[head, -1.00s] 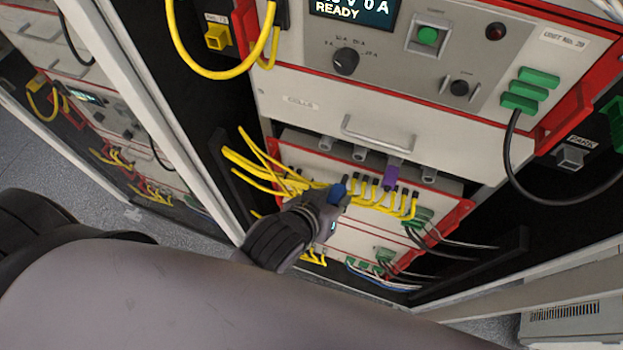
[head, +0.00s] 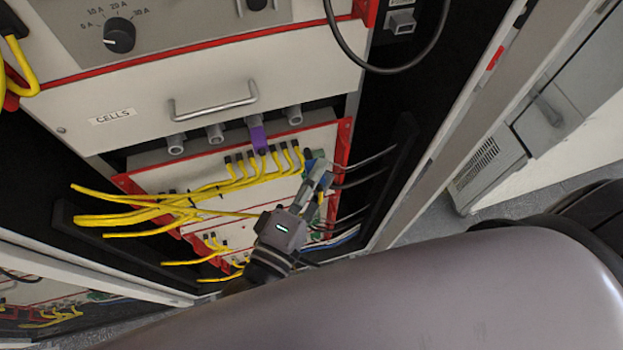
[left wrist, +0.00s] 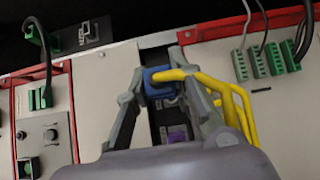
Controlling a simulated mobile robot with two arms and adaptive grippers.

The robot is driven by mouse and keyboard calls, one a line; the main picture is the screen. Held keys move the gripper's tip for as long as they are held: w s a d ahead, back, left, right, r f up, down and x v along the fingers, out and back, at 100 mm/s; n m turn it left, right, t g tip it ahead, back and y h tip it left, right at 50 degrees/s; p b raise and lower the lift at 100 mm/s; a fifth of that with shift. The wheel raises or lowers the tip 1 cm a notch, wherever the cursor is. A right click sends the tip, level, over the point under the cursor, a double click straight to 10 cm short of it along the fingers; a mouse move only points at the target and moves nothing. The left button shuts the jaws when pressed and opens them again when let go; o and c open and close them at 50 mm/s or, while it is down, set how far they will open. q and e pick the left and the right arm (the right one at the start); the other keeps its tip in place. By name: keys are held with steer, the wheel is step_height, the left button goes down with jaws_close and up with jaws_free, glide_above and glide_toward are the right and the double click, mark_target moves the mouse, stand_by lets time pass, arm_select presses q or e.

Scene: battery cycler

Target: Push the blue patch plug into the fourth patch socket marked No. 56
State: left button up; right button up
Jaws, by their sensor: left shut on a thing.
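My left gripper (head: 315,178) is shut on the blue patch plug (left wrist: 160,76), between its two fingers in the left wrist view (left wrist: 158,92). A yellow cable (left wrist: 208,84) leaves the plug and bends to the right. In the head view, the gripper is by the right end of a row of black-tipped yellow leads (head: 240,170) on the lower white panel, near its green connectors. The plug is mostly hidden there. I cannot tell whether it touches a socket. The No. 56 mark and the fourth patch socket cannot be made out. My right gripper is out of view.
Yellow leads fan out to the left. Black and white cables (head: 365,160) run right from the panel. A black rack rail (head: 392,170) and cabinet edge (head: 440,150) lie to the right.

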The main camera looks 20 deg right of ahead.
mark_target(306, 151)
arm_select(q)
steer(key=shift+w+b, duration=0.4)
steer(key=shift+w, duration=2.35)
steer(key=shift+r+p, duration=0.1)
steer(key=shift+p, duration=0.2)
steer(key=shift+p, duration=0.5)
steer(key=shift+w, duration=0.8)
stand_by(0.4)
steer(key=shift+p, duration=0.35)
steer(key=shift+w+d, duration=0.1)
steer(key=shift+w, duration=1.05)
stand_by(0.9)
steer(key=o, duration=0.9)
steer(key=shift+o, duration=0.2)
